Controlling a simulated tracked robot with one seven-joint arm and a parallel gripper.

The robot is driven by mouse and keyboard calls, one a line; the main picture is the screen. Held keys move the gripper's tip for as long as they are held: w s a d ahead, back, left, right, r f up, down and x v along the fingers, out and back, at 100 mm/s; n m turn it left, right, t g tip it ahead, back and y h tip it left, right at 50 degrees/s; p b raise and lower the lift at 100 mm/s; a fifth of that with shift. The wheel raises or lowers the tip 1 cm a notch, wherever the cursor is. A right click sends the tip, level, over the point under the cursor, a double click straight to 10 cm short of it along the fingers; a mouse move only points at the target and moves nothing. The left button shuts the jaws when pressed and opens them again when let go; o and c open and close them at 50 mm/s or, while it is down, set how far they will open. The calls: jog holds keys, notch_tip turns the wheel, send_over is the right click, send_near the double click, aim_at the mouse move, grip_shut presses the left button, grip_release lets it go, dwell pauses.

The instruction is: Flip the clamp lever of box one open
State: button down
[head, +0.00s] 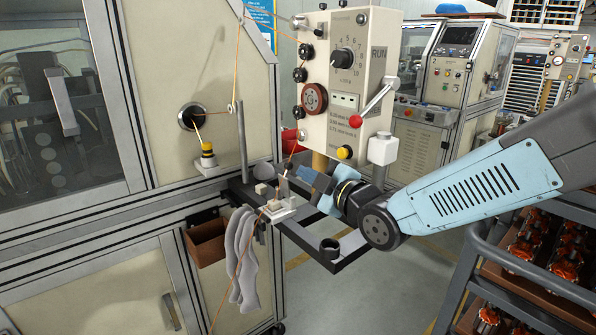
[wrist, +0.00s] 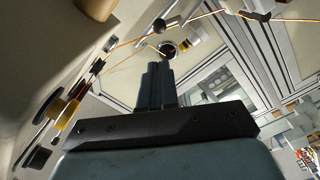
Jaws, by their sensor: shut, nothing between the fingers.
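A beige control box (head: 348,85) with a black dial, a dark red wheel and the word RUN stands on a post at the centre of the head view. A metal lever (head: 378,97) with a red ball knob (head: 355,121) sits at its right side, slanting down to the left across the front. No box number is readable. My gripper (head: 303,172) is below the box, fingers pointing left, shut and empty, apart from the lever. In the wrist view my gripper (wrist: 156,70) shows its fingers together; a beige face with knobs (wrist: 55,120) is at left. The red knob is not seen there.
A dark frame shelf (head: 345,250) is under my gripper, with a small white fixture (head: 280,208) near the fingertips. Orange wire (head: 275,28) runs above and down the left. A rack of orange parts (head: 535,240) stands at right. A similar box (head: 565,55) is far back.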

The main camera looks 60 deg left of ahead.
jog(key=d, duration=0.7)
jog(key=shift+w, duration=0.15)
dwell(0.3)
